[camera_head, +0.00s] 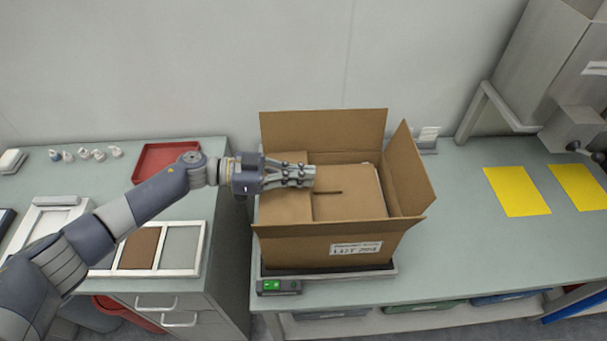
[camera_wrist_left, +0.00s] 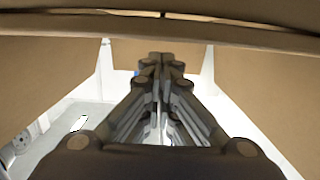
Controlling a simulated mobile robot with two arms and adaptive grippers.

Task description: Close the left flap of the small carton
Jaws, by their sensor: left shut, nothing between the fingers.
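The small carton (camera_head: 300,249) is an open-topped brown box with a white label on its front, standing on a scale. Its back flap (camera_head: 325,128) stands upright and its right flap (camera_head: 410,170) leans outward. On the left, the left flap (camera_head: 285,209) appears folded inward, lying about level over the opening, partly hidden by my gripper. My left gripper (camera_head: 312,175) is shut and empty, reaching in from the left over this panel; contact cannot be told. In the left wrist view its shut fingers (camera_wrist_left: 160,62) point at brown cardboard (camera_wrist_left: 240,35). My right gripper is not in view.
The scale (camera_head: 330,270) has a green display at its front left. A red tray (camera_head: 165,160), small white parts and a framed tray (camera_head: 185,248) lie on the left bench. Yellow mats (camera_head: 517,191) lie at right. The bench between carton and mats is clear.

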